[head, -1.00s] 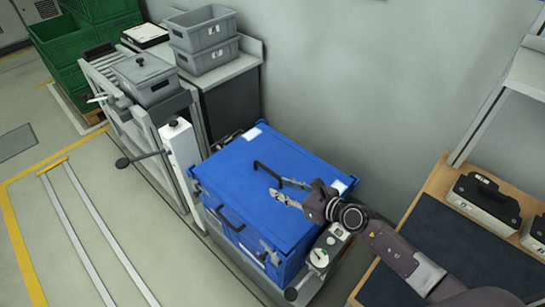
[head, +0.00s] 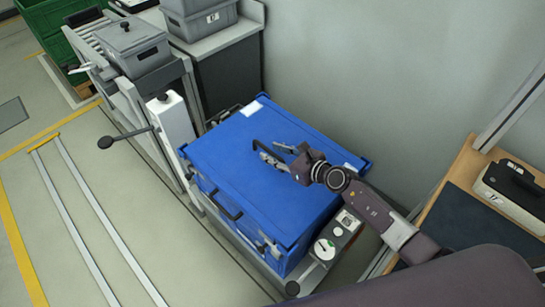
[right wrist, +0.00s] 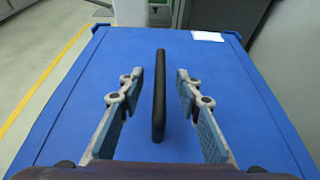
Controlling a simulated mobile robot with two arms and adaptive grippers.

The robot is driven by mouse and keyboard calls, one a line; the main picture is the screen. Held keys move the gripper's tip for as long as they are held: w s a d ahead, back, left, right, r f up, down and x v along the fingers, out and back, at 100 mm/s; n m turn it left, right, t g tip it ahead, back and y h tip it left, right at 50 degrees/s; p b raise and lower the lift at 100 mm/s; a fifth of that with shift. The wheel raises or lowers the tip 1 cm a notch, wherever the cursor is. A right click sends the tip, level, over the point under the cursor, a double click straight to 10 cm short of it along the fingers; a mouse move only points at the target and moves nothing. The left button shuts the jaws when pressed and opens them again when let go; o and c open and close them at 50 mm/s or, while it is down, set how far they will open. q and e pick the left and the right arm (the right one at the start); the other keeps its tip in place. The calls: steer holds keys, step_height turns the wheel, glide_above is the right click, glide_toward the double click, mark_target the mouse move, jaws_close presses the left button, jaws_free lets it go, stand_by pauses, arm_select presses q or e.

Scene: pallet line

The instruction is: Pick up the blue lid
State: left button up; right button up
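The blue lid (head: 240,165) lies on a large blue crate (head: 244,237) in the middle of the head view. A black bar handle stands on top of the lid; in the right wrist view the handle (right wrist: 159,95) runs lengthwise between my fingers. My right gripper (head: 271,151) is open over the lid, with one finger on each side of the handle and a gap on both sides. The right wrist view also shows the lid (right wrist: 75,110) below the fingers. My left gripper is not in view.
A grey lidded box (head: 133,47) sits on a roller conveyor at the upper left, with grey crates (head: 201,20) beside it. A pale wall rises behind the blue crate.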

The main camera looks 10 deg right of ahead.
steer(key=x, duration=0.2)
steer(key=shift+w+a+f, duration=0.15)
steer(key=shift+w+f, duration=0.05)
steer(key=shift+w, duration=0.15)
steer(key=shift+c, duration=0.7)
jaws_close()
steer(key=shift+w+r, duration=0.1)
steer(key=shift+r, duration=0.15)
